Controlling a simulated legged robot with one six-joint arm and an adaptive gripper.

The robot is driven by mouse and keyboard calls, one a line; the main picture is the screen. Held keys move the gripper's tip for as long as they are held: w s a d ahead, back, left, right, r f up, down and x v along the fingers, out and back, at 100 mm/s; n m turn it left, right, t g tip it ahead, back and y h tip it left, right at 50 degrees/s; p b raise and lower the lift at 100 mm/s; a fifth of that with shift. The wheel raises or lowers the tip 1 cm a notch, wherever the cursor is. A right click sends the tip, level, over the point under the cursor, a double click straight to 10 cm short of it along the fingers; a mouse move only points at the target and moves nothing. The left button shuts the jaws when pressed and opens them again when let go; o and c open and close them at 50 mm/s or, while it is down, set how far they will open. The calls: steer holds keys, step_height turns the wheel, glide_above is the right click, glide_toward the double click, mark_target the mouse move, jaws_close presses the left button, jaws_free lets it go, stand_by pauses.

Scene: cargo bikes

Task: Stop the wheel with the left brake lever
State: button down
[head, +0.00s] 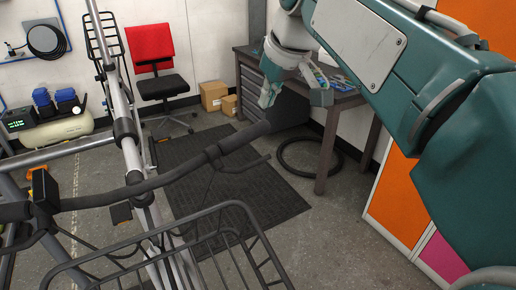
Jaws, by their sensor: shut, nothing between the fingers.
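The bike handlebar (130,190) runs from the left edge to a black grip (246,137) right of the middle. A thin dark brake lever (243,168) sticks out below that grip. Another lever end of the bar is at the far left, partly cut off by the frame. My gripper (268,98) points down, shut and empty, just above and beyond the end of the right-hand grip in the picture. It looks apart from the lever. The bike's wheels are not clearly visible.
A black wire basket (226,205) is in front, below the bar. A red and black chair (162,86) and cardboard boxes (213,94) are at the back. Orange cabinets (392,200) are at right.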

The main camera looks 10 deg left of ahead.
mark_target(255, 130)
steer(key=shift+d, duration=0.2)
steer(key=x, duration=0.9)
steer(key=shift+a+f, duration=0.15)
steer(key=shift+a, duration=0.05)
steer(key=f, duration=0.3)
steer(key=shift+s+d+f, duration=0.15)
steer(key=shift+s+d, duration=0.1)
steer(key=shift+d, duration=0.05)
steer(key=shift+s+d+f, duration=0.1)
steer(key=shift+s+f, duration=0.05)
steer(key=shift+f, duration=0.35)
steer(key=s+f+m, duration=0.1)
steer(key=m, duration=0.1)
steer(key=s+d+f+m+y, duration=0.1)
steer(key=m, duration=0.1)
steer(key=shift+d+f+g, duration=0.15)
steer(key=shift+f+g, duration=0.05)
steer(key=shift+g, duration=0.2)
